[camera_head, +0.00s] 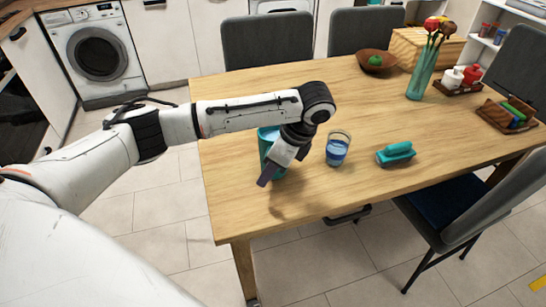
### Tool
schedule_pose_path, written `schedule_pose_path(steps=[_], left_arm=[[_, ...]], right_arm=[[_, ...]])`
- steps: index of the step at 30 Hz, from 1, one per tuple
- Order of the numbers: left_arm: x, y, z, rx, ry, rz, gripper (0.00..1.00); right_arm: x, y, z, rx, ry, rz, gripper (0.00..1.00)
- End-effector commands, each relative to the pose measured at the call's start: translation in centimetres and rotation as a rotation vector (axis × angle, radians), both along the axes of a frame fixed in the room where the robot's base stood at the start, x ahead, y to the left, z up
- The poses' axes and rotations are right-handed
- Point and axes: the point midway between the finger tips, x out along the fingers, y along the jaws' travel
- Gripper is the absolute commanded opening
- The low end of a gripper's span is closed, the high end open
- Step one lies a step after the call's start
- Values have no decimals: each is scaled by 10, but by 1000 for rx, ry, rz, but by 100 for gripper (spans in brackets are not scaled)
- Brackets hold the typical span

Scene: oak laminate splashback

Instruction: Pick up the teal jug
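The teal jug (265,138) stands on the wooden table, left of the middle, near the table's front-left part. My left gripper (283,168) is in front of it, pointing down, and hides much of its body. One dark finger shows low on the left and another dark part on the right. I cannot tell whether the fingers touch the jug or how far they are closed. My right gripper is not in view.
A glass with blue liquid (337,150) stands close to the right of the jug. A teal brush-like object (396,153) lies farther right. A teal vase (422,75), a wooden bowl (377,61) and a condiment tray (458,88) are farther back. A chair (465,200) stands at the front right.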

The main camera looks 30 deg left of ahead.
Motion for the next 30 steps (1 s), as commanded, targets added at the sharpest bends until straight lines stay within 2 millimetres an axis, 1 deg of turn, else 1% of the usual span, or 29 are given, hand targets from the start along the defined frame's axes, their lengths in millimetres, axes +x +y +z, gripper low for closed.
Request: schedule_pose_path(steps=[2, 6, 7, 11, 12, 13, 30], left_arm=[[0, 1, -3, 0, -1, 0, 32], [0, 1, -3, -1, -1, -1, 32], [0, 1, -3, -1, -1, -1, 30], [0, 1, -3, -1, -1, -1, 9], [0, 1, -3, -1, -1, -1, 2], [0, 1, -3, -1, -1, -1, 0], [0, 1, -3, -1, -1, -1, 0]], right_arm=[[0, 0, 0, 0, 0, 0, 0], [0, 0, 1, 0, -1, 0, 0], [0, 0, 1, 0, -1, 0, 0], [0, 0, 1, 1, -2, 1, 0], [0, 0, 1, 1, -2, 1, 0], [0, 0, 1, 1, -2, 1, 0], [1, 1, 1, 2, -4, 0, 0]])
